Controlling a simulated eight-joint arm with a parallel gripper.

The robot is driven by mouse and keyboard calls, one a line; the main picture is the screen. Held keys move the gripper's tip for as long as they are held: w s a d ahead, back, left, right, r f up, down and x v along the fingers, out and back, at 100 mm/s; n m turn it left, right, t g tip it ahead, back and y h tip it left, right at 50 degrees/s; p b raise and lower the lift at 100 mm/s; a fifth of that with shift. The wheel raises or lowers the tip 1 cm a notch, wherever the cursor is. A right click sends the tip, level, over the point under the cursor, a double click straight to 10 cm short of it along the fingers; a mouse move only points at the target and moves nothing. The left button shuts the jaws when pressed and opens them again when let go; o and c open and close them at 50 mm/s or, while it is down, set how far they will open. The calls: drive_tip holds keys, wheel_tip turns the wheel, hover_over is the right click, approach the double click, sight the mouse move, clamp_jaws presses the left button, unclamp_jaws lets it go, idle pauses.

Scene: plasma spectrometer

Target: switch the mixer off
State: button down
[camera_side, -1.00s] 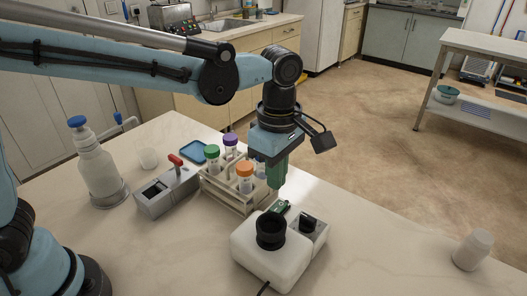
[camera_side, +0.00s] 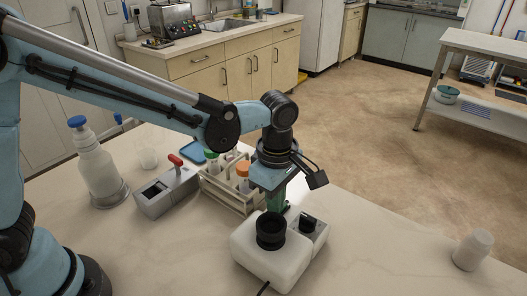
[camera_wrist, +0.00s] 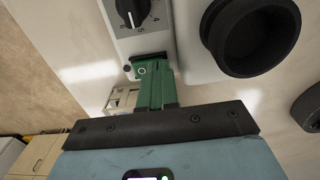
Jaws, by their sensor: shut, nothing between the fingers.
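The mixer (camera_side: 270,258) is a white body on the bench with a black round cup (camera_side: 270,230) on top; the cup also shows in the wrist view (camera_wrist: 254,38). Its grey side panel (camera_side: 316,236) carries a black dial (camera_wrist: 132,10). A green rocker switch (camera_wrist: 142,69) with a circle mark sits in a black frame below the dial in the wrist view. My gripper (camera_side: 278,208) is shut and empty, pointing down at the switch. In the wrist view its green fingertips (camera_wrist: 157,68) overlap the switch and hide part of it; I cannot tell whether they touch.
A rack (camera_side: 232,192) of capped tubes stands just left of my gripper. A grey device with a red handle (camera_side: 168,192) and a white wash bottle (camera_side: 97,168) are further left.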

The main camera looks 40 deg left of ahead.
drive_tip(key=shift+f, duration=0.1)
idle(0.3)
drive_tip(key=shift+w+r, duration=0.25)
drive_tip(key=shift+w, duration=0.45)
wheel_tip(320, 180, up, 14)
drive_tip(key=s, duration=0.2)
idle(0.4)
drive_tip(key=shift+s+a, duration=0.1)
